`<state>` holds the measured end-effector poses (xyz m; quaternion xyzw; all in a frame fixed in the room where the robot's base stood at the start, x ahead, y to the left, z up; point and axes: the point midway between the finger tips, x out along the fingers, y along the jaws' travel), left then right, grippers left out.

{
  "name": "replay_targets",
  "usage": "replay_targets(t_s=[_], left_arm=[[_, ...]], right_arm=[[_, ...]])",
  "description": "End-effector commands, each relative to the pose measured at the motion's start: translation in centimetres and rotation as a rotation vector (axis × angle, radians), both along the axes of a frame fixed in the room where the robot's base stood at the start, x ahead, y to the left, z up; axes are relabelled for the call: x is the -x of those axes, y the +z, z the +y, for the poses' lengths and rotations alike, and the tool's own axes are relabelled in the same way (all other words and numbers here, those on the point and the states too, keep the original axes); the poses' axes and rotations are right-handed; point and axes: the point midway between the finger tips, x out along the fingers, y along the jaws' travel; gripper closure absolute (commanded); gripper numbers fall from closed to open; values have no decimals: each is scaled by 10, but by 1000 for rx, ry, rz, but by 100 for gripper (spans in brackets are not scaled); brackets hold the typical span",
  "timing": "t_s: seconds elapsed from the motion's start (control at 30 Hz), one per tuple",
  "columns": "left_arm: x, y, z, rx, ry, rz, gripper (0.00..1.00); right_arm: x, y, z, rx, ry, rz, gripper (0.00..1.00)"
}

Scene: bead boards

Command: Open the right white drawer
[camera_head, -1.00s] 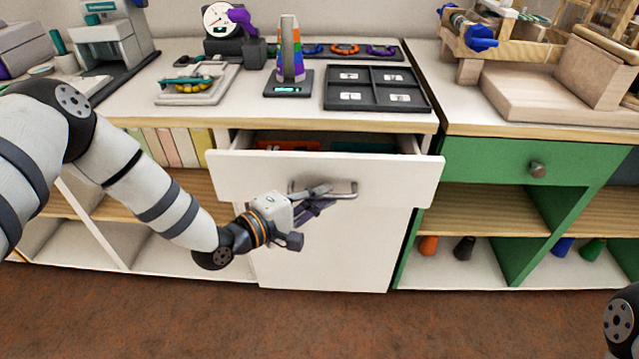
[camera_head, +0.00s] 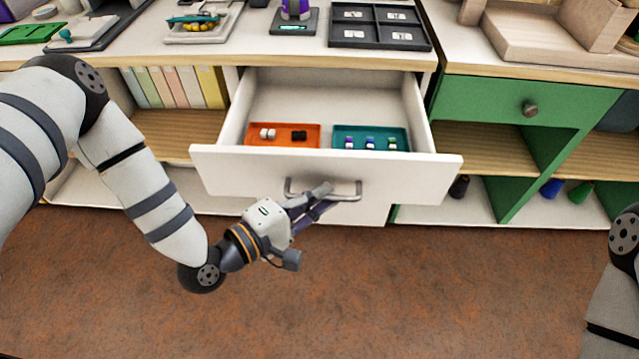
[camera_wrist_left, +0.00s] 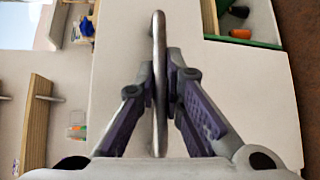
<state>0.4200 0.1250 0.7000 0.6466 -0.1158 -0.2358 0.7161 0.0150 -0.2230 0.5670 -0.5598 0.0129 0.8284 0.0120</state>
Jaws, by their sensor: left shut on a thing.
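The right white drawer (camera_head: 235,172) stands well out from its cabinet in the head view, its inside open to view. Its grey bar handle (camera_head: 347,196) runs across the front, and it also shows in the left wrist view (camera_wrist_left: 159,40). My left gripper (camera_head: 322,195) is shut on the handle, with one finger on each side of the bar in the left wrist view (camera_wrist_left: 167,85). In the drawer lie an orange tray (camera_head: 283,143) with white and black pieces and a teal tray (camera_head: 342,133) with small bead-like pieces. My right gripper is out of view.
A green drawer with a round knob (camera_head: 530,109) is shut at the right. A dark sorting tray (camera_head: 375,48) sits on the white top above. Brown floor (camera_head: 400,290) lies clear in front. Part of my right arm shows at the right edge.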

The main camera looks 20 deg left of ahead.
Motion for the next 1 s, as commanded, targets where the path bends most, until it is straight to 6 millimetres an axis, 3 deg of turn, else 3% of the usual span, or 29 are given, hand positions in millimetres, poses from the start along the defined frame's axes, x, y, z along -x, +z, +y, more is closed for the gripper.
replay_targets(t_s=[0.37, 0.4, 0.47, 0.77, 0.87, 1.0], left_arm=[[1, 1, -1, 5, 0, -2, 100], [1, 1, -1, 4, 0, -3, 84], [1, 1, -1, 4, 0, -3, 71], [2, 0, 0, 1, 0, 0, 70], [12, 1, 7, 1, 2, 2, 70], [44, 6, 25, 1, 4, 5, 70]], right_arm=[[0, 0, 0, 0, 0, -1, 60], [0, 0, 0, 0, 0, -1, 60], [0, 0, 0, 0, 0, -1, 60], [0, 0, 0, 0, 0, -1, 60], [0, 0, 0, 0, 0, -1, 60], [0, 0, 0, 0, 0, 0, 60]])
